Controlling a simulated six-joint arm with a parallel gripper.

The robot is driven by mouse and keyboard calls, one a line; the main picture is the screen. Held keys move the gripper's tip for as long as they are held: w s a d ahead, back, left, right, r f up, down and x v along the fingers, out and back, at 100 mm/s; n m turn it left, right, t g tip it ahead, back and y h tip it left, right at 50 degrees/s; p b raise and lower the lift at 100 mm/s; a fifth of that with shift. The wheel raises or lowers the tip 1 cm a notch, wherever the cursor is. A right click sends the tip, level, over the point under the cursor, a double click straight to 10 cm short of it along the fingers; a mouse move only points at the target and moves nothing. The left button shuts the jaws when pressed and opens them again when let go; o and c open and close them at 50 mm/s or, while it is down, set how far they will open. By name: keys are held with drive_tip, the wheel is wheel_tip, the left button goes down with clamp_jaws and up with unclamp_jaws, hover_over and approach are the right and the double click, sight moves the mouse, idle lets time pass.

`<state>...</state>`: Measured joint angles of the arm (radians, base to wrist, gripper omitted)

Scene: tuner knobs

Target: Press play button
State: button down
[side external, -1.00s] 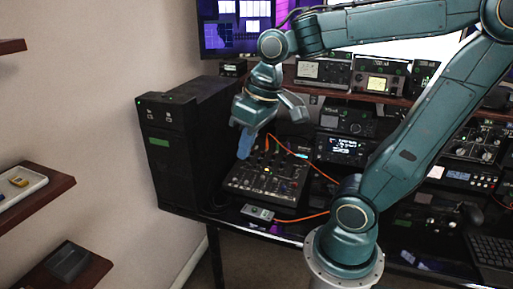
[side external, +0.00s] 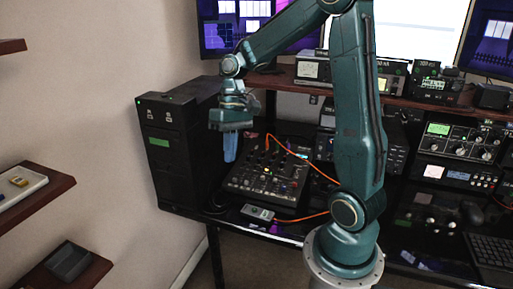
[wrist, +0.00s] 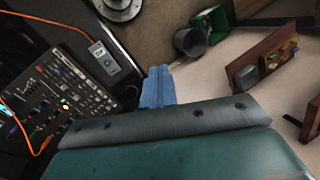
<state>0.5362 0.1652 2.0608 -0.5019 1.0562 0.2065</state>
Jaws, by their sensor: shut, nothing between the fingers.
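My gripper (side external: 230,158) has blue fingers that are shut, empty and pointing down. In the side view it hangs by the left edge of the black mixer (side external: 265,172), between it and the black tower. In the wrist view the shut fingers (wrist: 158,72) are to the right of the mixer (wrist: 58,100) and apart from it. A small grey device (side external: 257,213) lies in front of the mixer near the table edge. I cannot make out which control is the play button.
A tall black tower (side external: 175,160) stands left of the mixer. Orange cables (side external: 290,150) run over the mixer and to its right. Radio units (side external: 462,140) fill the right side. Wooden shelves (side external: 40,195) hang on the left wall.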

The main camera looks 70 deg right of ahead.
drive_tip(key=d+f+m+g+y, duration=0.1)
drive_tip(key=d+f+y, duration=0.1)
drive_tip(key=d+f, duration=0.4)
drive_tip(key=m+y, duration=0.2)
drive_tip(key=y, duration=0.1)
hover_over(255, 208)
wheel_tip(255, 208, down, 10)
drive_tip(key=shift+w+d+r, duration=0.15)
drive_tip(key=shift+d+r, duration=0.05)
drive_tip(key=shift+d, duration=0.15)
drive_tip(key=shift+f, duration=0.15)
drive_tip(key=shift+f, duration=4.25)
drive_tip(key=shift+f, duration=0.7)
drive_tip(key=shift+r, duration=0.75)
